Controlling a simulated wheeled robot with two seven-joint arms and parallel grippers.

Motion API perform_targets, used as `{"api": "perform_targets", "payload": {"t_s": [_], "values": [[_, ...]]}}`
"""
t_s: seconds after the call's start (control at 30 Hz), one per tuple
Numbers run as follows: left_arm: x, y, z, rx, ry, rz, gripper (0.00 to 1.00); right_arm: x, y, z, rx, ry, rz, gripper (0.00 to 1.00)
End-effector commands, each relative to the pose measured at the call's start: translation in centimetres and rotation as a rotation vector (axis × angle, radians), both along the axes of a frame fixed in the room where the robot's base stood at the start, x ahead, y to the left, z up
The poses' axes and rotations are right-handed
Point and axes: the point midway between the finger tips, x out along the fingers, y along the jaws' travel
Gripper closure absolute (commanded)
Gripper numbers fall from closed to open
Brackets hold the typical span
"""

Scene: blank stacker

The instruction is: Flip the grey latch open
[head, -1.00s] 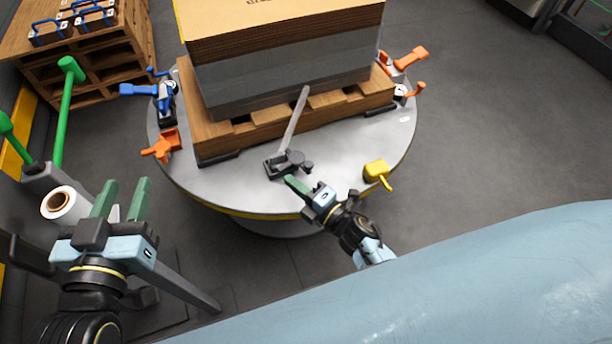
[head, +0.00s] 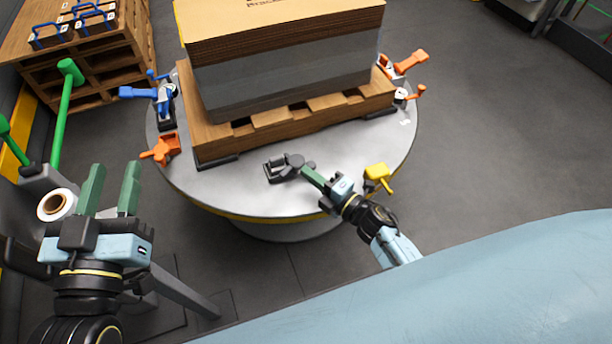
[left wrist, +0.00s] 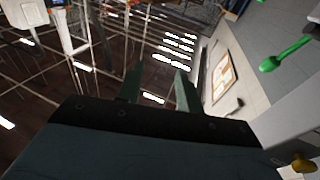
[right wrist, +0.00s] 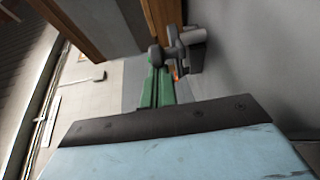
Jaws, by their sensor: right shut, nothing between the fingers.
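The grey latch (head: 278,170) sits on the front part of the round table, before the pallet. Its dark base and rounded grey knob show, and no long bar stands up from it. It also shows in the right wrist view (right wrist: 190,40), just past my fingertips. My right gripper (head: 305,171) is shut and empty, its green fingertips at the right side of the latch. I cannot tell whether they touch it, and they may hide part of it. My left gripper (head: 112,170) is open and empty, off the table to the left.
A yellow latch (head: 377,172) is close to my right gripper. Orange latches (head: 162,148) and a blue one (head: 140,92) stand around the rim (head: 250,215).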

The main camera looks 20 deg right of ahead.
Motion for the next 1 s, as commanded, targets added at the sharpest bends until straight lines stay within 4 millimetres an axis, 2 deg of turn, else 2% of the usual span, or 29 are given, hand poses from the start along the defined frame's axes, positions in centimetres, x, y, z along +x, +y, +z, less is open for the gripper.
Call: {"api": "perform_targets", "payload": {"t_s": [0.13,0.53,0.67,0.83,1.0], "values": [[0.0,0.1,-0.4,0.007,0.023,0.002,0.64,0.4,-1.3,0.0,-0.002,0.000,0.000,1.00],[0.0,0.1,-0.4,0.008,0.026,0.002,0.64,0.4,-1.2,0.0,0.001,0.000,0.000,1.00],[0.1,0.1,-0.8,0.017,0.054,0.003,0.64,-0.1,-0.3,0.1,0.002,0.001,0.002,1.00],[0.0,0.6,-2.6,0.048,0.157,0.012,0.64,-1.5,2.2,0.1,0.002,0.002,0.007,1.00],[-0.6,1.3,-5.5,0.100,0.339,0.025,0.64,-3.3,-1.2,0.1,-0.003,0.004,0.005,1.00]]}}
